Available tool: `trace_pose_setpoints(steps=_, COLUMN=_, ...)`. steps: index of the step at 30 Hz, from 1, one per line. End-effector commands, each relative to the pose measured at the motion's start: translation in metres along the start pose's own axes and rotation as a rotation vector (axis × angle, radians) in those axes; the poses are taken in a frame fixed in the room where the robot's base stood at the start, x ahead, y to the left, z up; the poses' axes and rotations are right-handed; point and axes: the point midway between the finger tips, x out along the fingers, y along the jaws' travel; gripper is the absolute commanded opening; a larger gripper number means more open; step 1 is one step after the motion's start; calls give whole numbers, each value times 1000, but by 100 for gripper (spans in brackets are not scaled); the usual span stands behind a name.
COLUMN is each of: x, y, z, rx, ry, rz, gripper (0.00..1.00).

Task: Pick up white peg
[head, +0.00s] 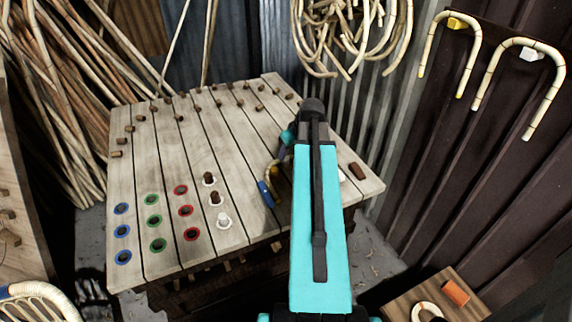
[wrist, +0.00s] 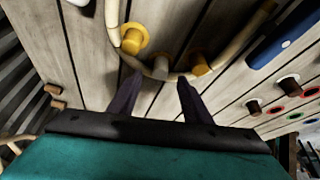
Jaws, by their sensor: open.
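A white peg (head: 223,220) stands upright at the front of the slatted bench, in the row with two brown pegs. Another small white piece (head: 342,174) shows just right of my arm; a white piece, apparently the same one, is cut off at the wrist view's top left (wrist: 78,2). I cannot make out the front white peg in the wrist view.
Brown pegs in white rings (head: 215,198) and blue, green and red ringed holes (head: 153,222) lie left of my arm. A blue tool (head: 265,194) lies beside the cane. More brown pegs line the bench's back. Hanging canes (head: 540,90) are at the right wall.

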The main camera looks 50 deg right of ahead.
Motion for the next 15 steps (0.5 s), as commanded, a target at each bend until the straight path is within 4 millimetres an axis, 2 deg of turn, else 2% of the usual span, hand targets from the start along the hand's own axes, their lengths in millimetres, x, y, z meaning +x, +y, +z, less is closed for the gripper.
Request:
trace_pose_setpoints(steps=9, x=28, y=1, z=-3, rx=1, ry=-2, rz=-1, gripper=45)
trace_pose_setpoints(steps=15, x=38, y=0, z=-2, rx=1, ry=-1, rz=0, gripper=45)
